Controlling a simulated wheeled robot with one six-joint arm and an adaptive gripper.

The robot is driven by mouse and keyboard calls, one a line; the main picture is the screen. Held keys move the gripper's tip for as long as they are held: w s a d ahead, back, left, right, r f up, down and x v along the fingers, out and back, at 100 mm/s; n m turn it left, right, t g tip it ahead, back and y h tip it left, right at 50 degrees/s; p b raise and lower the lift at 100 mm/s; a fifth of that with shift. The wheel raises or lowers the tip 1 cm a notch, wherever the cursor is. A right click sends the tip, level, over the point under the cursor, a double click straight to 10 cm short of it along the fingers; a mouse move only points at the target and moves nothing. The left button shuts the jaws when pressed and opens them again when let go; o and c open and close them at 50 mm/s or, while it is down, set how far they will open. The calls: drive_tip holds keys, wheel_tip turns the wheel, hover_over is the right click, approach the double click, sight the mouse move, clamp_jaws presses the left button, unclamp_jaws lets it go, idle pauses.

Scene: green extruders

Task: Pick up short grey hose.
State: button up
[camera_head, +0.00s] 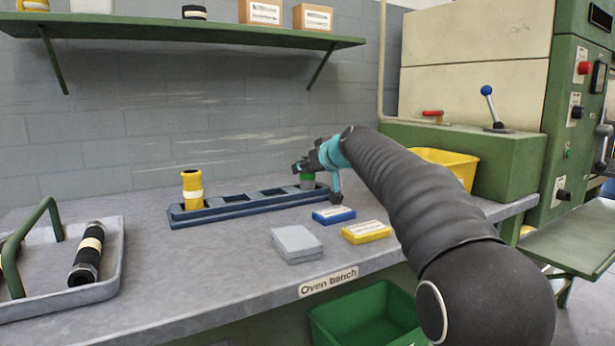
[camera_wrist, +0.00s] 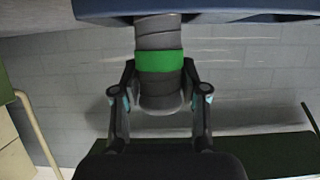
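The short grey hose (camera_wrist: 160,40) is a ribbed grey piece with a bright green band, seen in the middle of the wrist view. It stands upright in the right end of the blue rack (camera_head: 250,208), where a little of the hose (camera_head: 307,185) shows below my gripper (camera_head: 304,168) in the head view. In the wrist view my gripper (camera_wrist: 160,66) has one fingertip on each side of the hose at the green band. The fingertips appear to touch it. The hose's lower end is hidden in the rack.
A yellow hose (camera_head: 192,190) stands at the rack's left end. Blue (camera_head: 334,215), yellow (camera_head: 366,232) and grey (camera_head: 296,242) boxes lie in front of the rack. A grey tray (camera_head: 115,262) with a black hose (camera_head: 87,255) is at left. A green shelf (camera_head: 180,32) hangs above.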

clamp_jaws()
wheel_tip(320, 180, up, 12)
drive_tip(key=p, duration=0.4)
drive_tip(key=shift+r, duration=0.2)
drive_tip(key=shift+f, duration=0.15)
idle(1.5)
wheel_tip(320, 180, down, 12)
drive_tip(key=b, duration=0.3)
drive_tip(key=shift+r+b, duration=0.2)
drive_tip(key=shift+b, duration=0.15)
